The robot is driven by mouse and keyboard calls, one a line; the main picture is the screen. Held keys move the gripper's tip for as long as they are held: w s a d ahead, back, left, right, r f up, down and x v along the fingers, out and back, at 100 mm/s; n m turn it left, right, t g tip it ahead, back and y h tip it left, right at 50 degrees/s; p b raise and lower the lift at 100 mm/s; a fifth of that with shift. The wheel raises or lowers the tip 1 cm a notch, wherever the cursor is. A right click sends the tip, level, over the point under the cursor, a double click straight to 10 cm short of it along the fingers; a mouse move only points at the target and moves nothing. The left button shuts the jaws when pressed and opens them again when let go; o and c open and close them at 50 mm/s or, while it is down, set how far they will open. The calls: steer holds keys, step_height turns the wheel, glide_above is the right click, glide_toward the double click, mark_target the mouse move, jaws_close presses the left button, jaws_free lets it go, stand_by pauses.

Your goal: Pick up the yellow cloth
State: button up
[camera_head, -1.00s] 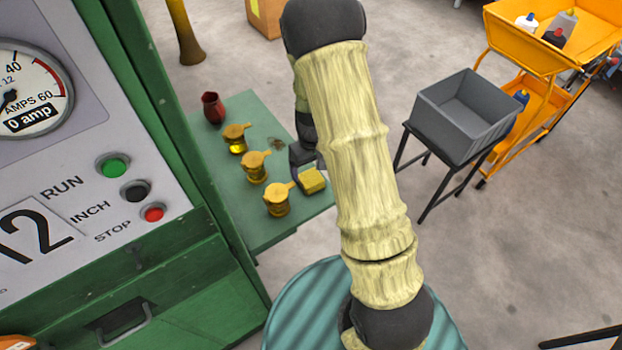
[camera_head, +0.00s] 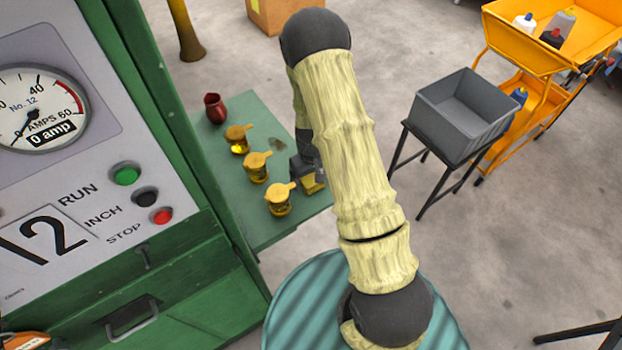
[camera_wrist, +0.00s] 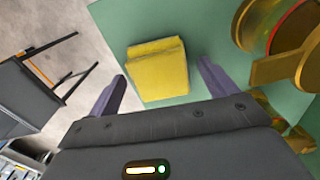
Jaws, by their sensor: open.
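The yellow cloth (camera_wrist: 158,72) is a folded, block-like pad lying on the green table (camera_wrist: 205,22). In the wrist view it sits between and just beyond the two fingers of my gripper (camera_wrist: 163,88), which is open and empty. The fingers look apart from the cloth; how far above it they are I cannot tell. In the head view my gripper (camera_head: 308,172) is over the table's right part, and the cloth (camera_head: 312,186) shows only partly beneath it.
Several yellow-lidded jars (camera_head: 279,198) stand in a row left of the cloth, the closest one near my gripper. A dark red pot (camera_head: 214,108) is at the back. A green machine cabinet (camera_head: 185,262) borders the table's left. A grey bin (camera_head: 462,115) on a stand is to the right.

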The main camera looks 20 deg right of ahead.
mark_target(311, 178)
stand_by(0.3)
steer(key=c, duration=1.1)
step_height(311, 178, up, 10)
steer(key=b, duration=0.3)
steer(key=shift+b, duration=0.35)
